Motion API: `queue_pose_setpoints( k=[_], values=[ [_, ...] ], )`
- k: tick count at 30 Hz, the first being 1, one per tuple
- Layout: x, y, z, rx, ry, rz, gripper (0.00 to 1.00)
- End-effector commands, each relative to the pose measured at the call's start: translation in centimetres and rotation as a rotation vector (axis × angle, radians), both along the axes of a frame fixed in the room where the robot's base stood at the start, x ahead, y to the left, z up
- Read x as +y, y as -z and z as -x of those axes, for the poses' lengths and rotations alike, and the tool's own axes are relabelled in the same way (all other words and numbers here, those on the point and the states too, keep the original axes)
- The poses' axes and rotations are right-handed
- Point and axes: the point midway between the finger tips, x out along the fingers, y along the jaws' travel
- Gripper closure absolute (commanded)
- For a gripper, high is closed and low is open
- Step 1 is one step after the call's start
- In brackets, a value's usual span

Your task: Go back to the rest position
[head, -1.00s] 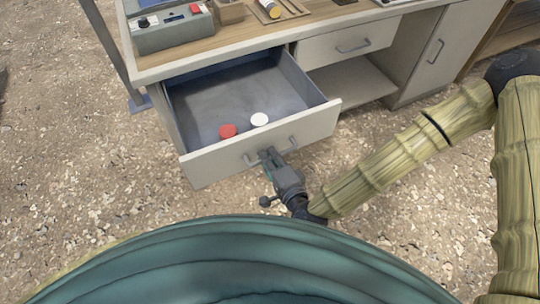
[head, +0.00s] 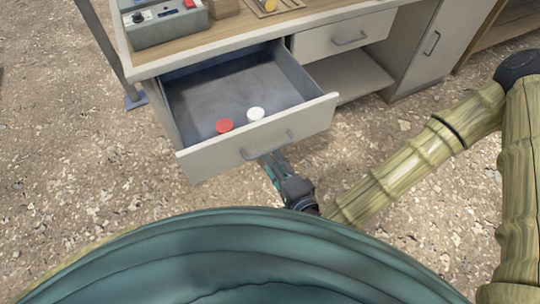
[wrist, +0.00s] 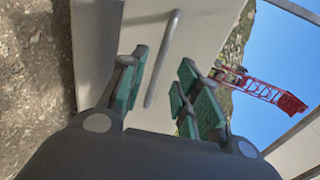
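My gripper (head: 273,165) is just in front of the open drawer's front panel (head: 210,158), below its bar handle (head: 267,145). In the wrist view my gripper (wrist: 160,90) is open, with its green-padded fingers spread apart. The handle (wrist: 163,58) shows beyond and between the fingers, with nothing held. My arm reaches in from the right in the head view. The exact gap between fingertips and handle is hard to judge.
The open drawer (head: 190,100) holds a red round item (head: 224,126) and a white one (head: 256,113). A closed drawer (head: 343,36) and a cupboard door (head: 428,45) are to the right. A grey control box (head: 165,22) sits on the worktop. Gravel ground lies in front.

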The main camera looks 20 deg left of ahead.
Motion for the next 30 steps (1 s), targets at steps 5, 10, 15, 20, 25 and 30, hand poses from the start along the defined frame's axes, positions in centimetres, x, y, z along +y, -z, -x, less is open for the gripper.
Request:
queue_pose_setpoints(
  k=[5, 10, 15, 20, 25, 30],
  values=[
    [-1.1, -0.3, 0.8, 0.000, 0.002, 0.000, 0.68],
    [-1.3, -0.3, 1.0, 0.001, 0.001, 0.000, 0.68],
    [-1.2, -0.3, 1.0, 0.001, 0.001, 0.000, 0.68],
    [-1.2, -0.3, 1.0, 0.001, 0.001, 0.000, 0.68],
    [-1.4, 0.0, 1.1, 0.002, -0.005, 0.017, 0.68],
    [-4.1, 3.7, 2.4, 0.029, -0.070, 0.212, 0.68]
  ],
)
